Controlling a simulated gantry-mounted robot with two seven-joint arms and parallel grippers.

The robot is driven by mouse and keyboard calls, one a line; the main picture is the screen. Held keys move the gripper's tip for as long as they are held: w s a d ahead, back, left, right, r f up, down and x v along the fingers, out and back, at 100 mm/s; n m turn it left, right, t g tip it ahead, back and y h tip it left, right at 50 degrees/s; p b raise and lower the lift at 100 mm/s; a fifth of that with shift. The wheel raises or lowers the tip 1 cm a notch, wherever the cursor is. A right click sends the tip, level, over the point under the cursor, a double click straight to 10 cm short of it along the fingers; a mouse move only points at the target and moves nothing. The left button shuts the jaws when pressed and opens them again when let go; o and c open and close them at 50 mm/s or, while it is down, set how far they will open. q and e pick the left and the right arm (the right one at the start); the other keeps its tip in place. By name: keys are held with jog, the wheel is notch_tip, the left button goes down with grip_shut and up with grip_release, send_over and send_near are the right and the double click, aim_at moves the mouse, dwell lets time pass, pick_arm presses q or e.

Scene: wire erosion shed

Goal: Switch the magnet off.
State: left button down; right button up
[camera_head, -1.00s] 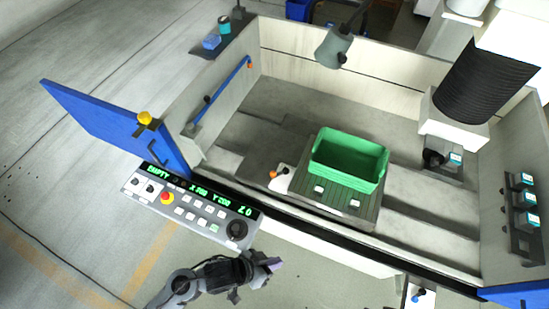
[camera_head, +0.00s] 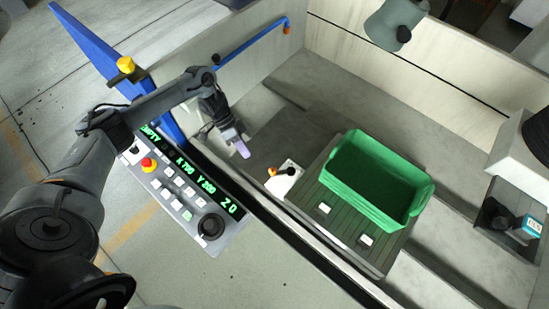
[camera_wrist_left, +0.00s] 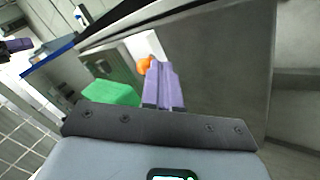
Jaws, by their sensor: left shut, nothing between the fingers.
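The magnet (camera_head: 335,225) is a dark grey ridged plate in the machine bed, with a green crate (camera_head: 345,172) on it. A white block (camera_head: 284,183) with an orange-knobbed lever (camera_head: 272,171) sits at its left corner. My left gripper (camera_head: 243,150) is shut and empty, up and left of the knob in the head view. In the left wrist view its purple fingers (camera_wrist_left: 163,85) are together, with the orange knob (camera_wrist_left: 145,64) just beyond their tips and the crate (camera_wrist_left: 110,94) to the left. A purple-tipped part, apparently my right gripper (camera_wrist_left: 18,44), shows at the left edge; its jaws are unclear.
A control panel (camera_head: 188,208) with a green display and a red button stands outside the machine's front edge, below my left arm. A blue door (camera_head: 95,40) is at upper left. A grey nozzle or lamp head (camera_head: 392,25) hangs above the bed. Bare bed lies behind the crate.

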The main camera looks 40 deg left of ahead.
pick_arm(q)
jog(key=w+a+r+t+b, duration=0.1)
jog(key=w+a+r, duration=0.1)
jog(key=w+r, duration=0.2)
jog(key=shift+w+a+t, duration=0.25)
jog(key=shift+w+t, duration=0.05)
jog(key=shift+w, duration=0.15)
pick_arm(e)
jog(key=shift+s+f, duration=0.15)
jog(key=shift+f, duration=0.5)
jog(key=shift+s+f, duration=0.15)
jog(key=shift+f, duration=0.45)
pick_arm(q)
send_near(282, 171)
jog(key=a+f, duration=0.1)
jog(key=f, duration=0.1)
jog(key=w+a+f, duration=0.1)
jog(key=shift+w+a+f, duration=0.15)
jog(key=shift+a+f, duration=0.2)
jog(key=shift+s+d+r+p, duration=0.15)
jog(key=shift+s+d+p, duration=0.45)
jog(key=shift+d+p, duration=0.2)
jog(key=shift+s+d, duration=0.4)
jog(key=shift+d, duration=0.4)
pick_arm(e)
jog(key=shift+w+r, duration=0.1)
jog(key=shift+r, duration=1.15)
